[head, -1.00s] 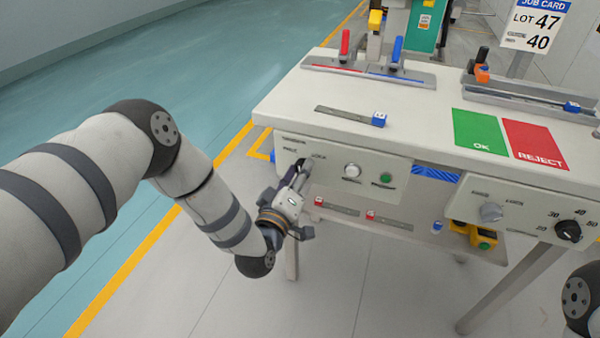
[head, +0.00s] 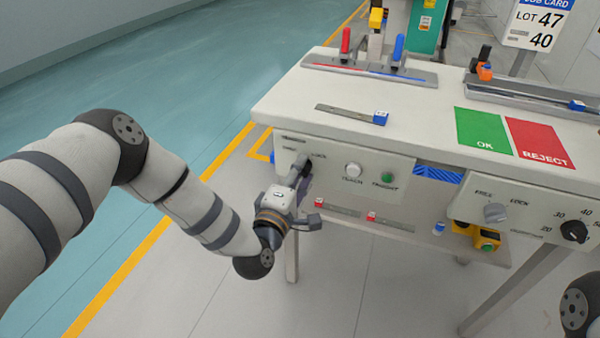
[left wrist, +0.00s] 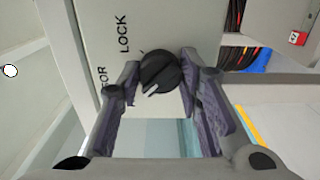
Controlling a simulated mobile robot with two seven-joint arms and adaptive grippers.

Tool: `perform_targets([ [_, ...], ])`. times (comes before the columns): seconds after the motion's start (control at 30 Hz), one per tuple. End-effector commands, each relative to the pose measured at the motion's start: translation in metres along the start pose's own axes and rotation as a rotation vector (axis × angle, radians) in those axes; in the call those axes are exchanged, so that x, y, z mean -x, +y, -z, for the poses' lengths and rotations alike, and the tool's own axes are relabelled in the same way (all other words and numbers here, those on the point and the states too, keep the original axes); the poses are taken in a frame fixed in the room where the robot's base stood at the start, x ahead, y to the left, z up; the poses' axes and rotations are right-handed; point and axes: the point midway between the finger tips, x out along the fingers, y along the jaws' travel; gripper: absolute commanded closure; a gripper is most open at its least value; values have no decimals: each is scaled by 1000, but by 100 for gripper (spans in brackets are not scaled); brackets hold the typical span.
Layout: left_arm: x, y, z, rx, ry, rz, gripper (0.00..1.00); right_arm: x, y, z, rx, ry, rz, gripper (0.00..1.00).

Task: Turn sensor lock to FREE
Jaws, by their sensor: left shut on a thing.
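The sensor lock knob (left wrist: 160,71) is a black round knob with a pale pointer mark, on a light panel (left wrist: 88,30) in the left wrist view. The word LOCK is printed beside it, with letters ending in "OR" nearby. The FREE label cannot be read there. My left gripper (left wrist: 158,75) is shut on the knob, one finger on each side. In the head view my left gripper (head: 302,170) reaches the left front panel of the bench (head: 338,160) and hides most of the knob. My right gripper is out of view.
A white button (head: 353,170) and a green button (head: 387,177) sit right of the knob. A second panel (head: 535,215) carries a grey knob (head: 496,213) and a black dial (head: 573,231). A lower shelf (head: 410,232) runs beneath. Floor left of the bench is clear.

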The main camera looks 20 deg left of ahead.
Motion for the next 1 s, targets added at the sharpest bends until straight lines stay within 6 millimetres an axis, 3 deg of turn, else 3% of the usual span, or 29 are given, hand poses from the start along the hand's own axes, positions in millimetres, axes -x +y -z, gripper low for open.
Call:
perform_targets([
  [0.5,1,-1,-1,16,-2,3,96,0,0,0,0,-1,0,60],
  [0.53,1,-1,-1,16,-2,3,61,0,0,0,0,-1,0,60],
  [0.6,1,-1,-1,16,-2,2,48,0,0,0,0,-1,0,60],
  [0.87,0,0,0,15,-1,1,48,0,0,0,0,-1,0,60],
  [1.0,16,-1,-1,15,-2,4,48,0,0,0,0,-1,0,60],
])
